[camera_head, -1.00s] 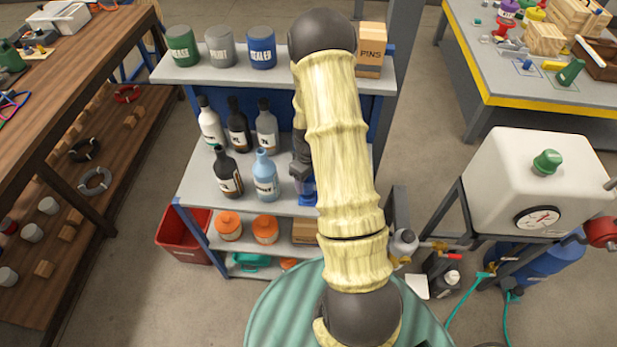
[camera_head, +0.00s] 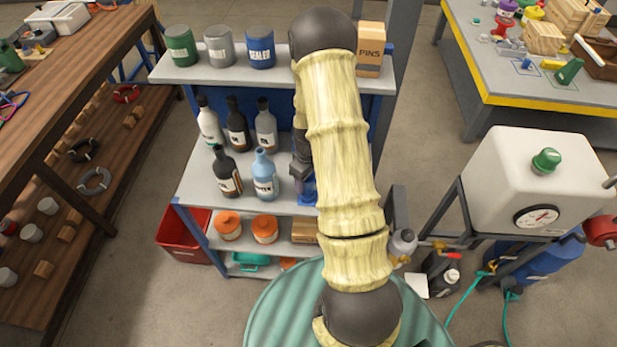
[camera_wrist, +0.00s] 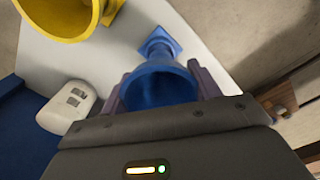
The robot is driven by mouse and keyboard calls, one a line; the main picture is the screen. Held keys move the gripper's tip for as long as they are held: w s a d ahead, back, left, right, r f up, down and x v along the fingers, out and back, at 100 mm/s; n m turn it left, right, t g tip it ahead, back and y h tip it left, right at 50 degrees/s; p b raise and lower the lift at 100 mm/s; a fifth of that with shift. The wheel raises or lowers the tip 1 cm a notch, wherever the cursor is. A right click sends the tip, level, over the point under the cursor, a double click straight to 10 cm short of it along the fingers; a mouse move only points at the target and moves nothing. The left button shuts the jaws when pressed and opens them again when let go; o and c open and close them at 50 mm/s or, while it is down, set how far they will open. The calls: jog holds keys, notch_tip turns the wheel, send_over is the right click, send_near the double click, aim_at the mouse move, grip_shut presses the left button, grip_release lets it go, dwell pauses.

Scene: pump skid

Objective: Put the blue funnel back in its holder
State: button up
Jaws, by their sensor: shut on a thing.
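The blue funnel (camera_wrist: 158,88) is between the two fingers of my gripper (camera_wrist: 161,92) in the wrist view, with its wide mouth toward the camera. My gripper is shut on it. A blue square-based piece (camera_wrist: 160,38), which looks like the holder, shows just beyond the funnel on the pale shelf surface. The funnel's narrow end overlaps it in the picture; I cannot tell whether it is inside. In the head view my gripper (camera_head: 303,170) is mostly hidden by my arm, over the middle shelf, with a bit of blue (camera_head: 307,190) below it.
A yellow funnel (camera_wrist: 62,18) and a white rounded object (camera_wrist: 68,106) are left of the gripper in the wrist view. In the head view, a light blue bottle (camera_head: 264,175) and a dark bottle (camera_head: 226,172) stand left of my gripper. A shelf with cans (camera_head: 260,47) is above.

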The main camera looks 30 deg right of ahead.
jog(key=shift+f+b, duration=1.25)
jog(key=shift+f, duration=0.5)
dwell(0.5)
jog(key=o, duration=1.2)
jog(key=shift+c, duration=0.2)
notch_tip(320, 180, up, 17)
jog(key=b, duration=0.1)
jog(key=shift+r+b, duration=0.2)
jog(key=shift+b, duration=0.2)
